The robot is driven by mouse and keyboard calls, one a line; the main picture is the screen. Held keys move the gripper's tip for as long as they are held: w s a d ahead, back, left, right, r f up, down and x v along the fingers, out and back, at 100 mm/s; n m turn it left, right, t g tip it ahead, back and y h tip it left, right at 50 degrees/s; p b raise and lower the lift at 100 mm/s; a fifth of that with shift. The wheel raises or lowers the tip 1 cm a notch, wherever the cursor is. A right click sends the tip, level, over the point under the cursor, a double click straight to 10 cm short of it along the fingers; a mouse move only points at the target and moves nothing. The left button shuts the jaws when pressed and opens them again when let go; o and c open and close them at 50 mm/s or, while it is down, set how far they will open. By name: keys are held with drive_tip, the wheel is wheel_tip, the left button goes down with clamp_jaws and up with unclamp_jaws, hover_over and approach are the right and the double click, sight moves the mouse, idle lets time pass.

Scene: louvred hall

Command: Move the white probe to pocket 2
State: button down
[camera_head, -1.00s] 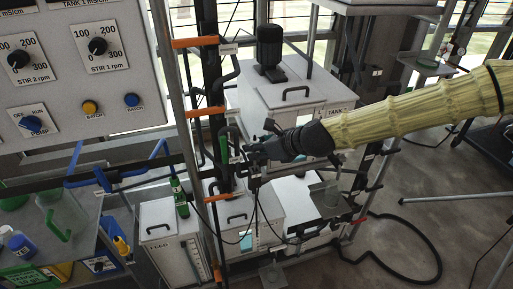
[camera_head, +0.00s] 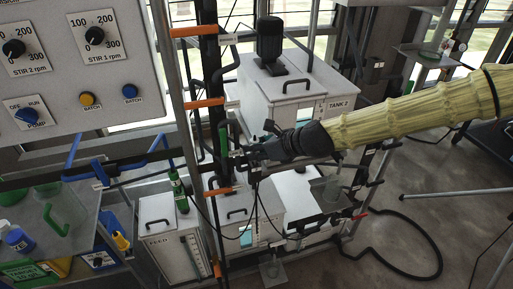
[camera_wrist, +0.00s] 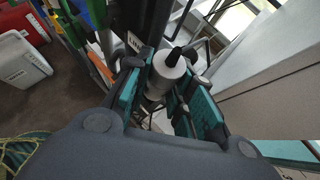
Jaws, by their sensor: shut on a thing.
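The white probe (camera_wrist: 168,68) is a pale cylinder with a dark cap, between the teal-padded fingers of my gripper (camera_wrist: 167,85) in the wrist view. My gripper is shut on it. In the head view my gripper (camera_head: 243,157) is at the pipe rack, beside an upright green part (camera_head: 223,137); the probe is too small to make out there. Thin black cables hang below the gripper. I cannot tell which holder is pocket 2.
Tank 2 (camera_head: 290,100) stands behind the gripper. A grey post (camera_head: 175,100) and orange-clamped black pipes stand to its left. A green-bodied probe (camera_head: 179,190) stands by the feed tank (camera_head: 168,235). A black hose (camera_head: 425,240) lies on the open floor at right.

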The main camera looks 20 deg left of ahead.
drive_tip(key=shift+f, duration=0.15)
drive_tip(key=c, duration=1.2)
unclamp_jaws()
drive_tip(key=shift+o, duration=0.2)
drive_tip(key=shift+s+d+r+p, duration=0.15)
drive_tip(key=shift+d+r+p, duration=0.25)
drive_tip(key=shift+r+p, duration=0.35)
drive_tip(key=shift+s+d+r+p, duration=0.1)
drive_tip(key=shift+d+r+p, duration=0.35)
drive_tip(key=shift+r, duration=0.5)
drive_tip(key=shift+s+d+r+p, duration=0.15)
drive_tip(key=shift+d+r+p, duration=0.15)
drive_tip(key=shift+r+p, duration=0.5)
drive_tip(key=shift+s+d+r+p, duration=0.2)
drive_tip(key=shift+d+r+p, duration=0.15)
drive_tip(key=shift+r, duration=0.3)
